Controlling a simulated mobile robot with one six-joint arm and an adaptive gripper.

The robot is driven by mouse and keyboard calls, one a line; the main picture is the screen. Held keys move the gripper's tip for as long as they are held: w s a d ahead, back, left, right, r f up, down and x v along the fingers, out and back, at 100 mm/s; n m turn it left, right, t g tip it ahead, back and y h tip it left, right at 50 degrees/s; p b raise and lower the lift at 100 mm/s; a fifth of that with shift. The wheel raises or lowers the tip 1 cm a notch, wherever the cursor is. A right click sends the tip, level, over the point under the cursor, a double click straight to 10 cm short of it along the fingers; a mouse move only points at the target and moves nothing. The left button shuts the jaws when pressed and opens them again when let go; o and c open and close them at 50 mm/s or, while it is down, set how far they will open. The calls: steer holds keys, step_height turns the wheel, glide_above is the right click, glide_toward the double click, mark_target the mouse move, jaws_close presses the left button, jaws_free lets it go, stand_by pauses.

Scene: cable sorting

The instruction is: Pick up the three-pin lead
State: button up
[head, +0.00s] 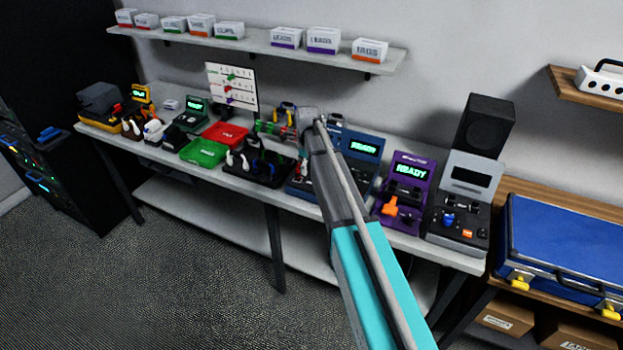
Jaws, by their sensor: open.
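I cannot pick out the three-pin lead for certain. A black tray (262,178) at the front edge of the bench holds dark items and small white pieces, too small to identify as plugs. My arm reaches up from the bottom right over the bench, and its far grey end is near the middle of the bench, right of the black tray. I cannot make out my gripper's fingers there. The arm hides part of the bench and a blue device (362,147) with a lit screen.
A green tray (204,152) and a red tray (226,133) lie left of the black tray. A purple device (405,190) and a grey tester (465,205) stand right of my arm. A shelf (258,44) with labelled boxes hangs above. A blue case (565,235) lies far right.

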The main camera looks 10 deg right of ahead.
stand_by(0.5)
jaws_close()
